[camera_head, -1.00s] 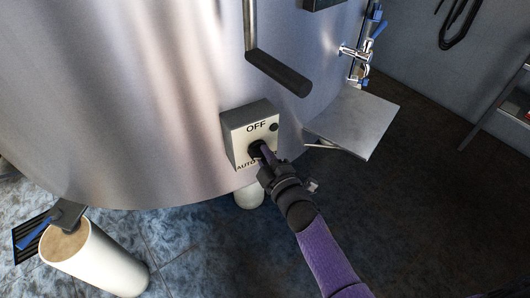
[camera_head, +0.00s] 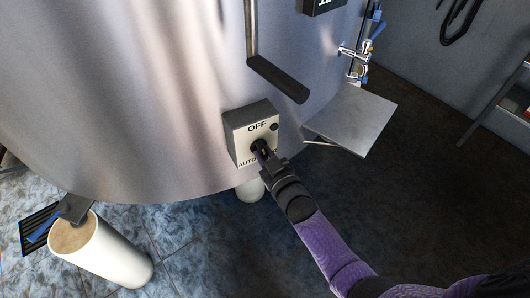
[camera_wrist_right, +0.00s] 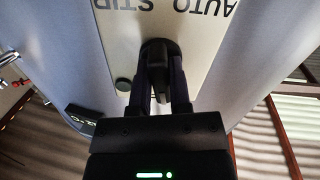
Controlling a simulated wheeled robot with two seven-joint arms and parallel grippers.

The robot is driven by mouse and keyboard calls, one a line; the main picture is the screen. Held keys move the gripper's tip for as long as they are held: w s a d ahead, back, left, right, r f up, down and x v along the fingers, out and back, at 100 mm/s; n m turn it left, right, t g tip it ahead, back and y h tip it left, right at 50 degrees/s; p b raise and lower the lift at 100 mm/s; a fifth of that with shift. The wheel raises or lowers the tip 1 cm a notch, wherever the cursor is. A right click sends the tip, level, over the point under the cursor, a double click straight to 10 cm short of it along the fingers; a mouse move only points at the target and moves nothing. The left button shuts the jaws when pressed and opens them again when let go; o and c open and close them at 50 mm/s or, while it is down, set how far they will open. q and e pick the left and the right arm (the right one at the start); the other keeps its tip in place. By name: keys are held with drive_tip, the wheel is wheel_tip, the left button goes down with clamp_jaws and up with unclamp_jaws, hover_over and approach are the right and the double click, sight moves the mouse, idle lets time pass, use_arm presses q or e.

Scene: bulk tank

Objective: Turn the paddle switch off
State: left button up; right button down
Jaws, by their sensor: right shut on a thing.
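The switch box (camera_head: 240,142) is a pale plate in a grey housing on the side of the steel tank (camera_head: 150,90). It reads OFF at the top and AUTO at the lower left. In the right wrist view the box face (camera_wrist_right: 205,55) shows AUTO and STIR upside down. The dark paddle knob (camera_head: 258,145) is at its middle and also shows in the right wrist view (camera_wrist_right: 158,52). My right gripper (camera_head: 264,152) is at the knob, its fingers on either side, shut on it; the fingers hide part of the knob and the lettering. My left gripper is not in view.
A dark handle (camera_head: 278,78) on a rod hangs above the box. A grey shelf plate (camera_head: 352,120) and a metal valve (camera_head: 355,52) are to the right. White cylindrical legs (camera_head: 115,255) stand below. The dark floor at right is open.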

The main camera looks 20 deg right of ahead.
drive_tip(key=shift+f+m, duration=0.1)
drive_tip(key=shift+m, duration=0.9)
drive_tip(key=c, duration=0.6)
unclamp_jaws()
drive_tip(key=shift+o, duration=0.2)
drive_tip(key=shift+s+p, duration=0.3)
drive_tip(key=shift+p, duration=0.05)
drive_tip(key=s+d+p, duration=0.1)
drive_tip(key=s+p, duration=0.1)
drive_tip(key=s, duration=0.7)
drive_tip(key=shift+d+r+p, duration=0.2)
drive_tip(key=shift+d+p, duration=0.1)
drive_tip(key=shift+p, duration=0.05)
